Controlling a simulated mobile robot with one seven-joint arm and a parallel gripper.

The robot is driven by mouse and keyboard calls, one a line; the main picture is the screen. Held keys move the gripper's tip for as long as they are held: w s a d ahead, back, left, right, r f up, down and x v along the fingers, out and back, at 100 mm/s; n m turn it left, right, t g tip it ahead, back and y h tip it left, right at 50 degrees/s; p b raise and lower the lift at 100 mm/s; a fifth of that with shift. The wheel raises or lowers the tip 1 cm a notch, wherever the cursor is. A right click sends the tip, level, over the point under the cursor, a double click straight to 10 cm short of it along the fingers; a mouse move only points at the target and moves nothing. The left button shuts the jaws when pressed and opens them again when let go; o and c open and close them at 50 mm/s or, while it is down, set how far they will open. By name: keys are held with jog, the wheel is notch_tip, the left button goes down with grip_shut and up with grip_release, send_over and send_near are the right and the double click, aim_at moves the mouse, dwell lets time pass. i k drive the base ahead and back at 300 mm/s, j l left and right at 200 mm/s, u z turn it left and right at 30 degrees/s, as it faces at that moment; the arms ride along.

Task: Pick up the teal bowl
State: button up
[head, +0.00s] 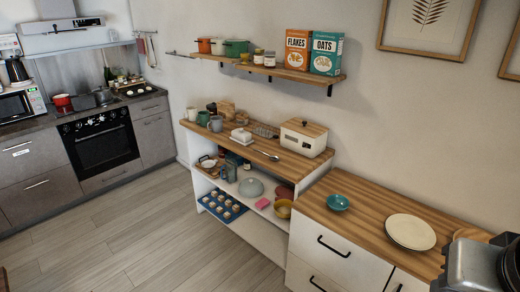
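The teal bowl (338,202) is small and round. It stands upright on the wooden top of the white drawer cabinet, near its left end, and looks empty. A part of my arm shows at the lower right corner, to the right of the bowl and apart from it. My gripper's fingers are not in view.
A cream plate (410,232) lies right of the bowl on the wooden countertop (365,208). A white bread box (304,138) stands behind it on the taller shelf unit, with a spoon (265,155) and mugs. A wall shelf (268,70) hangs above.

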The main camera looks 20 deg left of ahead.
aim_at(337, 203)
jog(key=u, duration=3.9)
jog(key=z, duration=3.45)
jog(key=i+j+z, duration=0.1)
jog(key=i+j, duration=0.15)
jog(key=i, duration=0.25)
